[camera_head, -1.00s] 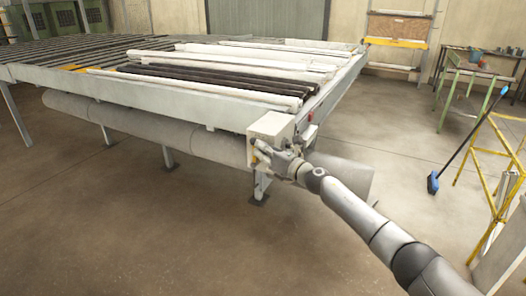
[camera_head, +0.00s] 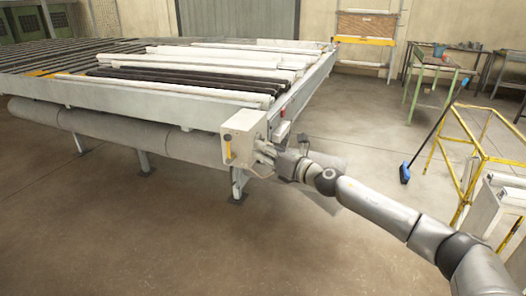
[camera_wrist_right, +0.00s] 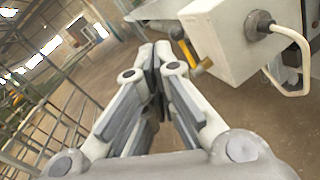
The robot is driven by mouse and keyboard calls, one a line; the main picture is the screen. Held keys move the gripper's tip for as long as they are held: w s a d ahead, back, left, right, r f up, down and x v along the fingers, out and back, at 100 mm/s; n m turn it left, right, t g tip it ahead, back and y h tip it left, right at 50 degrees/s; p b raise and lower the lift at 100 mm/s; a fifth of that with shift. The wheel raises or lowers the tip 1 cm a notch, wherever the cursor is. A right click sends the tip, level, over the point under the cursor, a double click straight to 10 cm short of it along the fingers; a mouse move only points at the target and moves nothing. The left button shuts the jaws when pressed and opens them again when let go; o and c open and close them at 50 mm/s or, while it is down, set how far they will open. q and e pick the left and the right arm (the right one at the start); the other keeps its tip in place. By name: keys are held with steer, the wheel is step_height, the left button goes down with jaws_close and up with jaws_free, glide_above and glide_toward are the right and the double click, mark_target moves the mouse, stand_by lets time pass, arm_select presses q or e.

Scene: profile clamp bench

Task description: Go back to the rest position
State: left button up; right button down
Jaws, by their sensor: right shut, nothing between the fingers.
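My right gripper (camera_head: 264,157) is shut and empty, just to the right of the grey control box at the bench corner. In the right wrist view its two fingers (camera_wrist_right: 156,62) meet, with nothing between them. The control box (camera_head: 243,132) shows there too, at the upper right (camera_wrist_right: 232,38). A yellow lever (camera_head: 228,150) is on the box's face; it also shows in the wrist view (camera_wrist_right: 186,50), to the right of the fingertips. Whether a finger touches the box is hard to tell. My left gripper is not in view.
The long bench (camera_head: 120,97) carries white and dark profiles (camera_head: 190,76), with a thick grey roll (camera_head: 120,128) below. At right are a blue broom (camera_head: 405,173), a yellow frame (camera_head: 470,165) and a green-legged table (camera_head: 432,70). The floor in front is clear.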

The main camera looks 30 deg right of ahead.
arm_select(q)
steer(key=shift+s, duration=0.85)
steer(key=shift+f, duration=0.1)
